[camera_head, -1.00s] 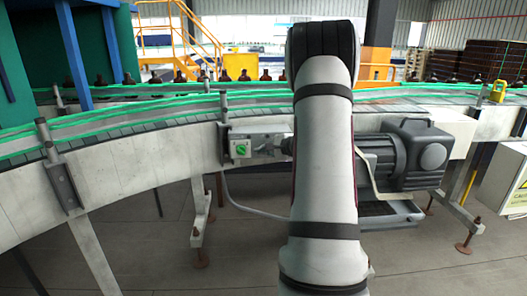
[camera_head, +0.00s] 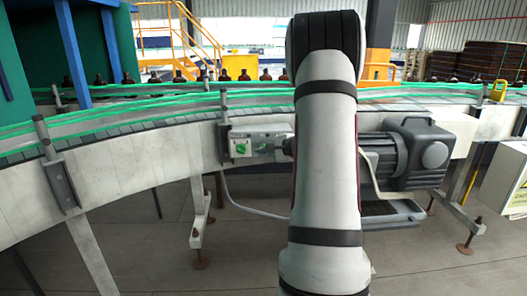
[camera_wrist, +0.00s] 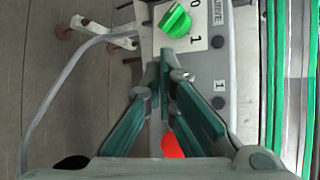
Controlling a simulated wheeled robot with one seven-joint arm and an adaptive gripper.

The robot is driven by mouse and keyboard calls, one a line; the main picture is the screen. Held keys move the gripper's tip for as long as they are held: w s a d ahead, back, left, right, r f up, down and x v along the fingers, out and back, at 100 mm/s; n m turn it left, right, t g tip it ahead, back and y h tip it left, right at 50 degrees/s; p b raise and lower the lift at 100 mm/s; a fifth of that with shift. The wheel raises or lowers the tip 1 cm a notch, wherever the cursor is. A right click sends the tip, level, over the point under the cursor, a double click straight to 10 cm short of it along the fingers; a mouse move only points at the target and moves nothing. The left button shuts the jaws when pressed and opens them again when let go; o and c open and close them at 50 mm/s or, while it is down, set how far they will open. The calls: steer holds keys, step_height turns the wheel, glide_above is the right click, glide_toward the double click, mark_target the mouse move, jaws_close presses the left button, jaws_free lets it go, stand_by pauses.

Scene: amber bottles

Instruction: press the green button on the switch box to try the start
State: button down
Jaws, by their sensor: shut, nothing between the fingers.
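The grey switch box (camera_head: 254,135) is mounted on the conveyor's side, left of my arm in the head view. Its green rotary knob (camera_head: 240,148) sits on a white plate marked 0 and 1; it also shows at the top of the wrist view (camera_wrist: 176,20). My gripper (camera_wrist: 165,68) is shut and empty, its fingertips over the box face just below the knob plate. A red button (camera_wrist: 172,145) shows between the finger links. No separate green push button is clear; the fingers cover that part. I cannot tell whether the tips touch the box.
The curved conveyor (camera_head: 120,165) runs behind and left, with dark bottles (camera_head: 225,75) along its far side. A grey motor (camera_head: 410,150) stands right of my arm. A pale cable (camera_wrist: 50,95) hangs from the box. Conveyor legs (camera_head: 198,225) stand on the open floor below.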

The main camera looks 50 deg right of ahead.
steer(key=shift+s+a, duration=0.1)
steer(key=s+a+b, duration=0.2)
steer(key=s+a, duration=0.1)
steer(key=shift+a+b, duration=0.3)
stand_by(0.3)
stand_by(0.8)
